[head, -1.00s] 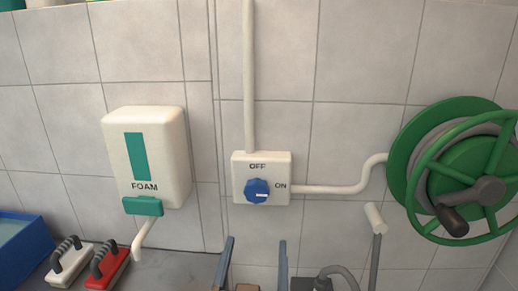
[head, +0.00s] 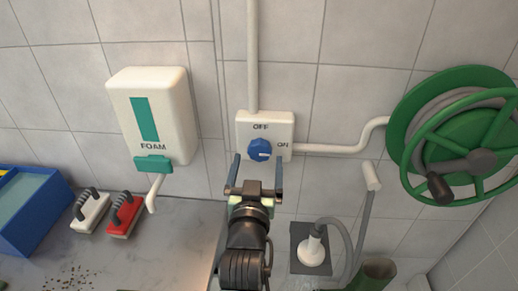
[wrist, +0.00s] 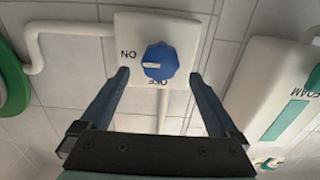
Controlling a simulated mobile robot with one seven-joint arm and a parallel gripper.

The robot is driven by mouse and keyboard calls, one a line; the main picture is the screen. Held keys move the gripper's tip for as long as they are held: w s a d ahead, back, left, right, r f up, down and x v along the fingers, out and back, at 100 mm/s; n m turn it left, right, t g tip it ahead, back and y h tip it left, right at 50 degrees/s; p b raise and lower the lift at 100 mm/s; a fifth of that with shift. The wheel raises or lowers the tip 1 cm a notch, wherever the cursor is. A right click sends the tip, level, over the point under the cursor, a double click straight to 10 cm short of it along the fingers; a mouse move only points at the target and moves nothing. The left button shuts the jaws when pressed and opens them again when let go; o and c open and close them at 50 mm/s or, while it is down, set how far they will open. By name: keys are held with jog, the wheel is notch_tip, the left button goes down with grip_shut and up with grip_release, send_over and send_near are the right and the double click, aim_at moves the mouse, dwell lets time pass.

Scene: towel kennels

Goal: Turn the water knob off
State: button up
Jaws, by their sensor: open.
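The blue water knob (head: 260,150) sits on a white wall box (head: 285,126) marked OFF at the top and ON at the right. Its white pointer mark faces ON. The knob also shows in the wrist view (wrist: 160,61), where the box (wrist: 190,29) appears upside down and the mark points left to ON. My gripper (head: 257,163) is open and empty, its fingertips just below the knob in the head view. In the wrist view, the fingertips (wrist: 158,76) appear on either side of the knob. I cannot tell how far they are from the wall.
A foam dispenser (head: 152,115) hangs left of the box. A green hose reel (head: 405,130) is at the right, joined by a white pipe (head: 330,149). Brushes (head: 124,213) and a blue bin (head: 35,215) stand on the counter at the left.

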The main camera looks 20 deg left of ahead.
aim_at(259, 153)
jog(key=shift+x, duration=2.05)
jog(key=c, duration=1.3)
jog(key=shift+c, duration=0.2)
